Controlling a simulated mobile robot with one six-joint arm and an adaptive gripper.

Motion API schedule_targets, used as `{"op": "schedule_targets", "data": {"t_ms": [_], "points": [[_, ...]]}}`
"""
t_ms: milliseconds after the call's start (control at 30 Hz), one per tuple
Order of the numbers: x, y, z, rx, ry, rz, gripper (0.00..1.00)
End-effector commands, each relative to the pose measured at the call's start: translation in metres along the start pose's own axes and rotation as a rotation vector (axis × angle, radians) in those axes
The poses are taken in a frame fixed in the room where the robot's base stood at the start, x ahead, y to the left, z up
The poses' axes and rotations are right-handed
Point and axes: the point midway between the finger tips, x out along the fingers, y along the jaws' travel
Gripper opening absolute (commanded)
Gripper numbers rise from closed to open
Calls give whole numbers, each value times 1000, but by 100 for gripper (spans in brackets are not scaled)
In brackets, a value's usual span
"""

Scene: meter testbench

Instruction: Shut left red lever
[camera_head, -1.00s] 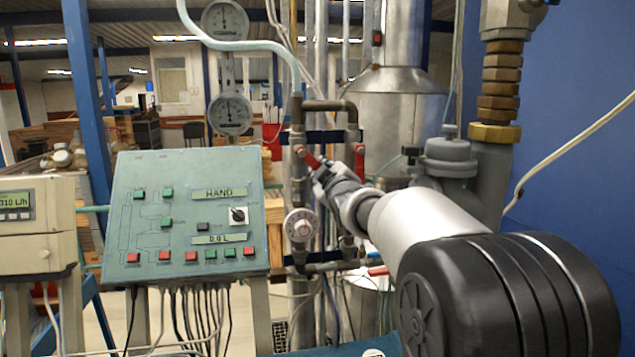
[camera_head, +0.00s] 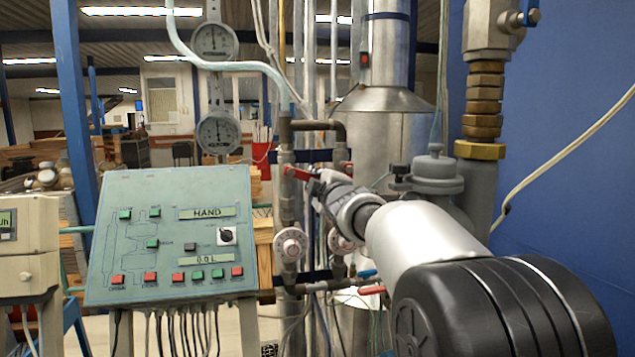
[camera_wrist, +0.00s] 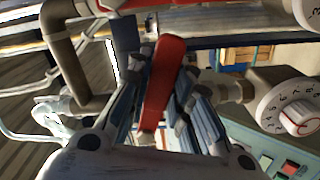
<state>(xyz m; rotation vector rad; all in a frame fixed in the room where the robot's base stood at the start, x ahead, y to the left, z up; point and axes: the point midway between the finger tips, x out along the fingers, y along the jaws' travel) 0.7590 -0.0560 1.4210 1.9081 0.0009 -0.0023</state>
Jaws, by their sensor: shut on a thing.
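The left red lever (camera_head: 296,173) sticks out from the upper part of the left vertical pipe in the head view, slanting down to the right. My gripper (camera_head: 322,184) is at its right end. In the wrist view the red lever (camera_wrist: 163,80) lies lengthwise between the two fingers of my gripper (camera_wrist: 165,65), which are shut on it. A second red lever (camera_head: 347,169) is on the right pipe, just behind my gripper and partly hidden.
White dials (camera_head: 291,244) sit below on the pipes; one dial (camera_wrist: 291,105) is close at right in the wrist view. A green control panel (camera_head: 170,235) stands left. A grey valve body (camera_head: 435,175) and blue wall are right. Lower blue and red handles (camera_head: 371,290) show.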

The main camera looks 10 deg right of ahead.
Motion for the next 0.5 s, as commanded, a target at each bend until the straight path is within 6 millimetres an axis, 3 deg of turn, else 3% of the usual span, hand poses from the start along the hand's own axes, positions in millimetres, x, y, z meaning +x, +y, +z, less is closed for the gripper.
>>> {"op": "schedule_targets", "data": {"t_ms": [200, 233, 500], "points": [[0, 2, 0, -13, 1, 3, 0], [0, 2, 0, -12, 1, 3, 22], [0, 2, 0, -7, 1, 3, 40]]}}
